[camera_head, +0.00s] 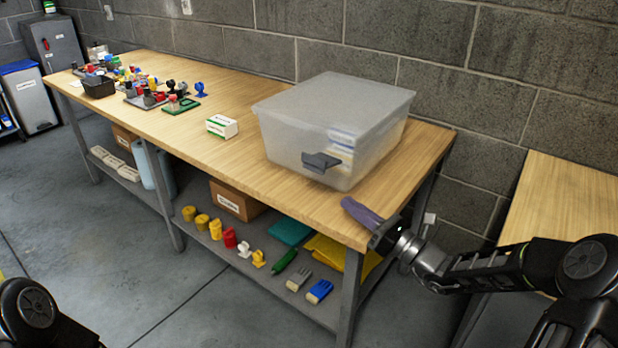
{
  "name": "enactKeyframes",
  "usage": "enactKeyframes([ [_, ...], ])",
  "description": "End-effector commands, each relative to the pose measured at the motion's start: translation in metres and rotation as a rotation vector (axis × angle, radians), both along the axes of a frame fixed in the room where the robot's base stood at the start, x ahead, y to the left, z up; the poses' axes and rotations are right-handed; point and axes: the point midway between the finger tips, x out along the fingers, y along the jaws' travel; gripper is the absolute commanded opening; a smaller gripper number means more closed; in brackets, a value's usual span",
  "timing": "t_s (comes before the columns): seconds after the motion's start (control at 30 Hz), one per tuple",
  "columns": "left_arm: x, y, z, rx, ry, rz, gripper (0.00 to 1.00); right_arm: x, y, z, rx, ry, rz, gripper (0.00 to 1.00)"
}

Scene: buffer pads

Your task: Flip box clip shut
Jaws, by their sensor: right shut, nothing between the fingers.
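A translucent plastic box (285,135) with a lid (335,98) stands near the right end of the wooden table. Its dark grey clip (321,161) is on the front face and sticks outward from the box. My right gripper (349,204) is shut and empty at the table's front right corner, below and to the right of the clip and apart from it. Its purple-grey fingers point left and up. My left gripper is not in view; only part of my left arm shows at the bottom left.
A small white and green carton (222,127) stands left of the box on the table (250,176). Several coloured parts and a black bin (98,86) lie farther left. The lower shelf holds a cardboard box (236,201) and several coloured items. A block wall stands behind.

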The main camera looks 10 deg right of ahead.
Motion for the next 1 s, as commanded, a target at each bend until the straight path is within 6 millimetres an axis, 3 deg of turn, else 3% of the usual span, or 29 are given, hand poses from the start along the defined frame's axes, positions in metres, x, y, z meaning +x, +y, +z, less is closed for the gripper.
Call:
enactKeyframes([
  [0.47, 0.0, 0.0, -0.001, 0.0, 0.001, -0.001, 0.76, 0.008, 0.006, 0.002, -0.001, -0.001, 0.002, 0.0],
  [1.0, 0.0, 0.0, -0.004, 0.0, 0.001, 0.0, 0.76, 0.071, 0.053, 0.021, -0.002, -0.002, 0.001, 0.0],
])
